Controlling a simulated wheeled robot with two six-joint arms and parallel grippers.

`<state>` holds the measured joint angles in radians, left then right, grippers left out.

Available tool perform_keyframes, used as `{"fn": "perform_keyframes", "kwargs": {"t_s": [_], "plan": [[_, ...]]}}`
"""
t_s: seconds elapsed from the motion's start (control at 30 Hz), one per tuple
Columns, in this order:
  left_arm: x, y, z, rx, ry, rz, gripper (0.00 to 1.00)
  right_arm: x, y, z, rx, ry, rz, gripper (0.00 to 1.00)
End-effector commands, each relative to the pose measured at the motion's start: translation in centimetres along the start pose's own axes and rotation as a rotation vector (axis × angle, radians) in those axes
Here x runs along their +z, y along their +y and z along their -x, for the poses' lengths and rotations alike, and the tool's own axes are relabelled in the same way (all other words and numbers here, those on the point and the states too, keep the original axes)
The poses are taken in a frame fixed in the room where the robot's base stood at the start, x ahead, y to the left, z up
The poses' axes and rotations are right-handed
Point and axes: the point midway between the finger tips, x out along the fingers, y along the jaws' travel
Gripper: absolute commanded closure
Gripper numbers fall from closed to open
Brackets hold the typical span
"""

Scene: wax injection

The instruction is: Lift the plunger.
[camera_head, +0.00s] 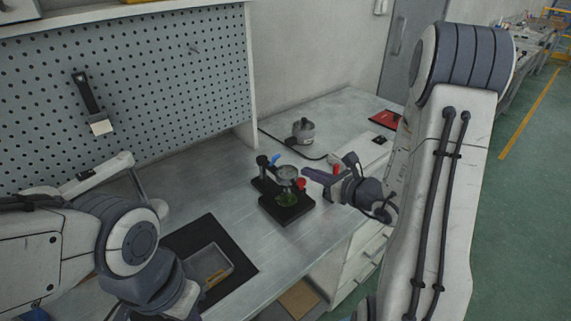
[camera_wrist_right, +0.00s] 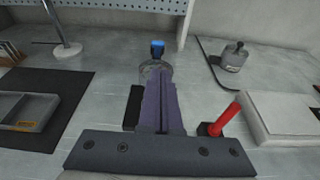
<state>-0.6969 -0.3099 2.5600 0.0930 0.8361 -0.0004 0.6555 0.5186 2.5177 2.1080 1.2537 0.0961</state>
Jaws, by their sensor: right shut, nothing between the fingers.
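The wax injection device stands on a black base (camera_head: 287,206) on the grey bench, with a clear round cylinder (camera_head: 287,174) above it and green material below the cylinder. A blue-topped part (camera_head: 275,159) shows at its back; in the right wrist view a blue cap (camera_wrist_right: 157,46) stands above the clear cylinder (camera_wrist_right: 155,70). I cannot tell for sure which part is the plunger. My right gripper (camera_head: 306,172) is shut and empty, its purple fingers pointing at the cylinder from the right. In the wrist view the fingers (camera_wrist_right: 160,88) hide part of the device.
A red handle (camera_wrist_right: 226,118) stands right of the fingers. A grey pot (camera_head: 303,130) with a cable is behind. A grey tray (camera_head: 209,267) lies on a black mat (camera_head: 240,262) at the left. A pegboard (camera_head: 140,75) walls the back. Bare bench lies between.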

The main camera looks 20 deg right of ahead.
Motion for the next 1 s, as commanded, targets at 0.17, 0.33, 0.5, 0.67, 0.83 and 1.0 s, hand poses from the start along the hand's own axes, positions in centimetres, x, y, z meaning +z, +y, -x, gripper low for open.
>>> {"fn": "perform_keyframes", "kwargs": {"t_s": [0.17, 0.33, 0.5, 0.67, 0.83, 1.0], "plan": [[0.0, 0.0, 0.0, 0.000, 0.000, 0.000, 1.00, 0.1, 0.1, -0.1, 0.004, 0.000, 0.003, 1.00], [0.0, 0.0, 0.3, 0.000, 0.000, 0.000, 1.00, 0.1, 0.2, -1.4, 0.009, 0.001, 0.003, 1.00], [-0.1, 0.1, 0.9, 0.000, 0.000, 0.000, 1.00, 0.1, 0.3, -4.4, 0.010, 0.001, 0.004, 1.00], [-0.1, 0.1, 1.4, 0.000, 0.000, 0.000, 1.00, 0.1, 0.3, -7.2, 0.010, 0.002, 0.004, 1.00], [-0.1, 0.1, 1.8, 0.000, 0.000, 0.000, 1.00, 0.1, 0.2, -9.3, 0.006, 0.001, 0.004, 1.00], [-0.1, 0.1, 1.8, 0.000, 0.000, 0.000, 1.00, 0.1, 0.2, -10.1, 0.006, 0.000, 0.004, 1.00]]}}
